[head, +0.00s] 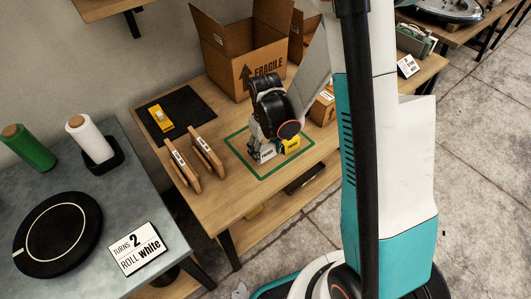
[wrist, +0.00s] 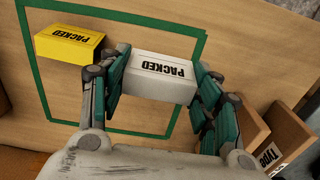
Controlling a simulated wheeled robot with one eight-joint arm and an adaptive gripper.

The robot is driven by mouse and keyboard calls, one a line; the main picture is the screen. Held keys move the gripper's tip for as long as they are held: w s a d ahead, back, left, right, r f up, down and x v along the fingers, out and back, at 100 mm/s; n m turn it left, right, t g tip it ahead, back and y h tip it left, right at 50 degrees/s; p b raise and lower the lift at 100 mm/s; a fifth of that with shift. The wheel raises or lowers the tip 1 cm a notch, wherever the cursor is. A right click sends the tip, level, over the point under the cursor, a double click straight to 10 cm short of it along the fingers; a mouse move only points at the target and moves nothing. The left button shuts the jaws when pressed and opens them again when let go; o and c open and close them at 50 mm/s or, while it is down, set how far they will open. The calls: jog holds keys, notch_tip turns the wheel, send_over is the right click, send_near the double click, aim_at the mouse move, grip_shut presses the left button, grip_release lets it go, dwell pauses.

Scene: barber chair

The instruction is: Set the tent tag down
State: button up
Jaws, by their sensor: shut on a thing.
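A white tent tag (wrist: 160,75) printed PACKED is between the fingers of my gripper (wrist: 158,90) in the wrist view, with a finger against each end. In the head view the white tag (head: 266,153) shows low under my gripper (head: 264,143), inside the green outline (head: 238,157) on the wooden table (head: 222,205). I cannot tell whether its base touches the wood. A yellow tag (wrist: 70,46), also printed PACKED, stands beside it, apart from the fingers; it shows in the head view too (head: 291,144). My wrist hides part of the table behind.
Two upright wooden pieces (head: 190,165) with labels stand left of the outline. Behind are a black mat (head: 184,108) with a yellow item (head: 161,118) and an open FRAGILE carton (head: 240,65). A grey table (head: 110,185) at left holds rolls and a sign (head: 136,248).

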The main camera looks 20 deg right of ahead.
notch_tip(320, 180, up, 15)
jog(key=p, duration=0.5)
jog(key=m, duration=0.3)
send_near(266, 148)
jog(key=shift+w, duration=1.25)
jog(key=shift+r, duration=0.1)
